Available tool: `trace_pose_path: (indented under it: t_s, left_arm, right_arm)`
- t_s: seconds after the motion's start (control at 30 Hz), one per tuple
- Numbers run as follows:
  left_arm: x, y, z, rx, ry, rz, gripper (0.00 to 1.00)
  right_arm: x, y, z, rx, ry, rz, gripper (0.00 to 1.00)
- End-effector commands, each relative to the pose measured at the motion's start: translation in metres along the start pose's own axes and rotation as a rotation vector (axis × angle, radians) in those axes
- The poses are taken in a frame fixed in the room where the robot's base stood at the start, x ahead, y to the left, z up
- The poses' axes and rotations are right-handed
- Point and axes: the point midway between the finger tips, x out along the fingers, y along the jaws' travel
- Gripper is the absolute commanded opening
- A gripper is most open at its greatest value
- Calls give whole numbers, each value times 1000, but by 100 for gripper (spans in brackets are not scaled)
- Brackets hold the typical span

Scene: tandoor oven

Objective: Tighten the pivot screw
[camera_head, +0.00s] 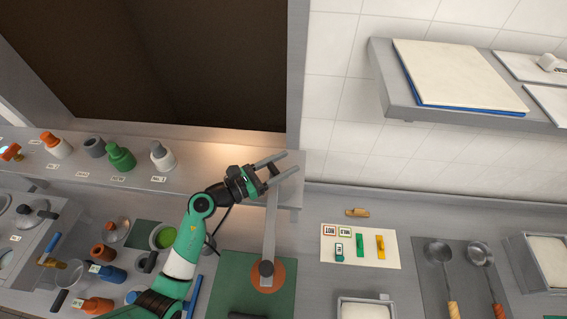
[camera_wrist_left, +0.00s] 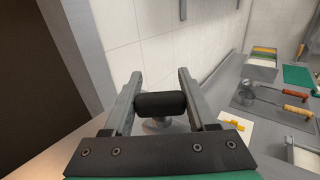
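My left gripper (camera_head: 292,162) reaches in over the counter below the dark opening, its two fingers well apart. A black cylindrical handle (camera_wrist_left: 160,104) lies crosswise between the fingers in the left wrist view and nearly spans the gap; I cannot tell whether it touches them. A grey stem shows under it. In the head view a long grey bar (camera_head: 269,225) runs from near this gripper down to a round orange-brown disc (camera_head: 262,286) on a green mat (camera_head: 226,290). I cannot pick out the pivot screw. My right gripper is not in view.
Several bottles, one green (camera_head: 120,157), stand on the ledge at left. A cream board (camera_head: 330,257) with small labelled pieces lies right of the mat, near two ladles (camera_head: 440,254). A shelf (camera_head: 400,101) overhangs the right side. Jars and tools crowd the lower left.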

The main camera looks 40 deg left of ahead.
Motion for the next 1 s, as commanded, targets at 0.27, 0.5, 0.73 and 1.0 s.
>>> trace_pose_path:
  t_s: [0.27, 0.5, 0.73, 1.0]
  left_arm:
    - [0, 0, 0, 0, 0, 0, 2]
    - [0, 0, -2, 0, -1, -35, 2]
    - [0, -3, -4, 2, -2, -157, 2]
    - [-2, -9, -6, 3, -3, -345, 2]
  right_arm:
    - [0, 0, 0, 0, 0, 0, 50]
    - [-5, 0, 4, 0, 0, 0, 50]
    - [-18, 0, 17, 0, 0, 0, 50]
    - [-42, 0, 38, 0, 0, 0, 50]
